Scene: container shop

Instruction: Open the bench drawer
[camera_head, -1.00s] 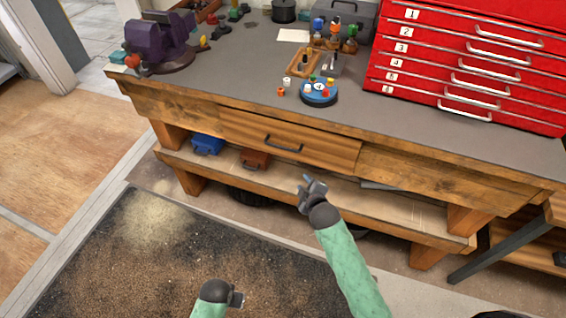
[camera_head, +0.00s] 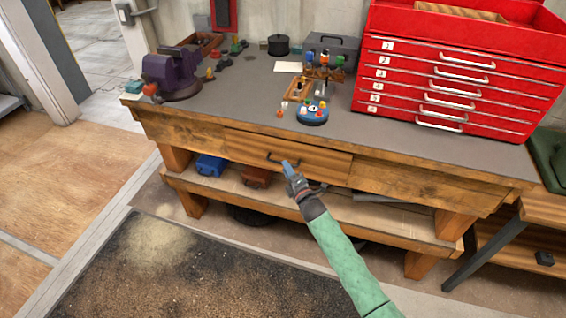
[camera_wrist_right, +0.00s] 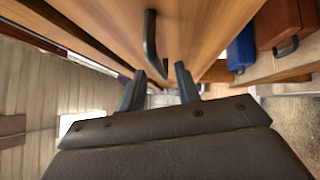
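The bench drawer (camera_head: 320,162) is a wooden front under the grey bench top, and it looks shut, flush with the apron. Its dark bar handle (camera_head: 282,160) sits at the middle of the front. My right gripper (camera_head: 289,168) is just in front of the handle, at its right end. In the right wrist view the two fingers (camera_wrist_right: 158,88) stand apart with nothing between them, and the dark handle (camera_wrist_right: 151,45) is just beyond their tips. I cannot tell whether they touch. My left gripper is out of view.
The bench top holds a purple vise (camera_head: 172,75), a blue round tray (camera_head: 312,117) and a red tool chest (camera_head: 450,75). A blue box (camera_head: 209,165) and a brown box (camera_head: 256,177) sit on the shelf (camera_head: 350,209) below.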

